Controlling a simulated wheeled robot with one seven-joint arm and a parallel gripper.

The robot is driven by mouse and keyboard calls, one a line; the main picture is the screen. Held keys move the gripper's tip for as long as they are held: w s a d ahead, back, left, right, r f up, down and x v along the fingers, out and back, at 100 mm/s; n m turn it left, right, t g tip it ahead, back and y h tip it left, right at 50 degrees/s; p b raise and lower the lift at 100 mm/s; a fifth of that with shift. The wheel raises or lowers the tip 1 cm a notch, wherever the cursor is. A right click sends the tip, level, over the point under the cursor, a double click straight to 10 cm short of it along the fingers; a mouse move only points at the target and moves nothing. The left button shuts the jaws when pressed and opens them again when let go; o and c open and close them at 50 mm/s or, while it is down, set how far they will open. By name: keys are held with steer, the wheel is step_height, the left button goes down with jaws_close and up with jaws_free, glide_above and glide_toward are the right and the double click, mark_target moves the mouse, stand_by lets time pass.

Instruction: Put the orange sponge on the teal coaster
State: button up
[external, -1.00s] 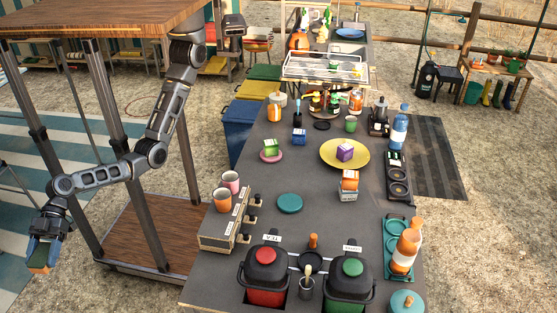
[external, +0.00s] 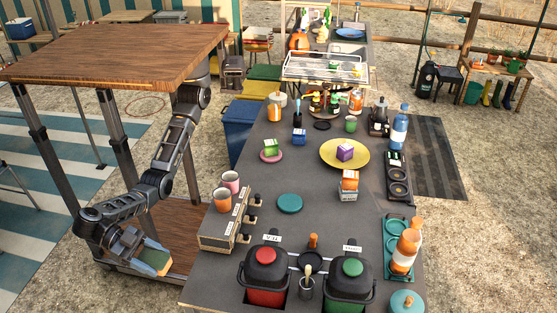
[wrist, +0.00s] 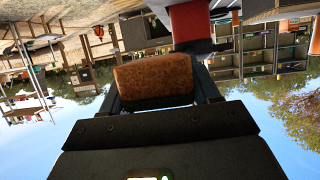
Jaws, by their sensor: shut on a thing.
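The orange sponge (wrist: 155,77) fills the space between my two fingers in the wrist view; its rough orange-brown face shows. My gripper (external: 146,254) is shut on it and holds it in the air left of the counter, low beside the wooden-topped stand in the external view. The teal coaster (external: 290,203) is a flat round disc on the dark counter, right of the coffee-cup stand. Its top is bare. My gripper is well left of the coaster and apart from it.
Red (external: 266,278) and green-lidded (external: 350,282) pots stand in front. An orange-and-white carton (external: 349,186) stands right of the coaster. Counter around the coaster is clear.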

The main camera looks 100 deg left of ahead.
steer(key=shift+w+a+n+y, duration=0.5)
steer(key=shift+w+a+y, duration=0.05)
steer(key=shift+a+y, duration=0.1)
steer(key=b, duration=0.3)
glide_above(208, 286)
steer(key=f, duration=0.7)
steer(key=shift+w+f, duration=0.15)
steer(key=shift+w, duration=0.1)
steer(key=shift+s+f, duration=0.2)
steer(key=shift+f, duration=1)
steer(key=shift+f+b, duration=0.3)
steer(key=shift+f, duration=0.15)
steer(key=shift+f, duration=0.2)
steer(key=o, duration=1)
